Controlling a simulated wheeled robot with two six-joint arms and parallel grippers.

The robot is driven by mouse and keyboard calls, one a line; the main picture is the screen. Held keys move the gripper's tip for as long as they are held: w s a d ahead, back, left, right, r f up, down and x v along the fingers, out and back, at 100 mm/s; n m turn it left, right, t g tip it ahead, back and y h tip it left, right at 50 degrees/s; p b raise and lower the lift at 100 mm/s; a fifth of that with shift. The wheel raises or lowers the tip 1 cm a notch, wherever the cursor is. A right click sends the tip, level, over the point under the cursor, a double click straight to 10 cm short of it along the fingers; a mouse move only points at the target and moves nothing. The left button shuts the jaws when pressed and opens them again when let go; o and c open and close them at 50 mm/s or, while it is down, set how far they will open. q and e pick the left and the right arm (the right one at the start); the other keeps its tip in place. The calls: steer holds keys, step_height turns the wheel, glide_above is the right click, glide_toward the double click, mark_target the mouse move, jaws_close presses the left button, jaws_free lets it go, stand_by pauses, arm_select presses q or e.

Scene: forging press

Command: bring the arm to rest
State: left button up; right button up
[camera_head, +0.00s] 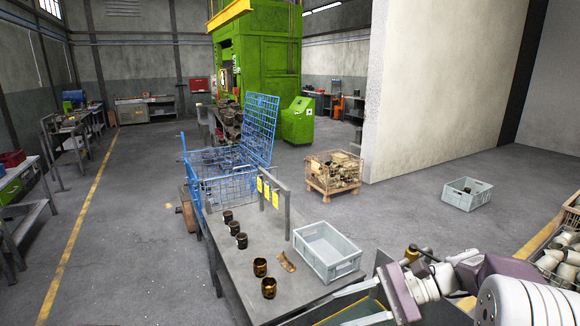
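My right arm comes in from the lower right corner, with white joints and purple links. Its purple wrist is over the near right end of the grey table (240,282). Two pale bars that look like the fingers of my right gripper (360,303) point left from the wrist, spread apart, with nothing seen between them. My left arm and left gripper are not in view.
Several dark and brassy cylindrical parts (260,267) stand in a row on the table. A curved brown piece (287,262) and a grey tray (328,250) are beside them. A blue wire cage (225,165) and a crate (334,172) stand behind.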

steer(key=s+a+f+n+g+h, duration=0.35)
steer(key=s+a+f+h, duration=0.2)
steer(key=s+f, duration=0.35)
steer(key=s+d+f+n+t+h, duration=0.2)
steer(key=s+d+f+n+h, duration=0.4)
steer(key=s+d+f, duration=0.2)
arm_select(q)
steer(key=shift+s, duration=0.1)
arm_select(e)
steer(key=w, duration=0.1)
steer(key=w+d+n+t+h, duration=0.1)
steer(key=w, duration=0.1)
steer(key=w+d+f+n, duration=0.1)
steer(key=shift+w+t, duration=0.3)
steer(key=shift+t, duration=0.05)
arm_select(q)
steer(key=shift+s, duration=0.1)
arm_select(e)
steer(key=shift+s, duration=0.1)
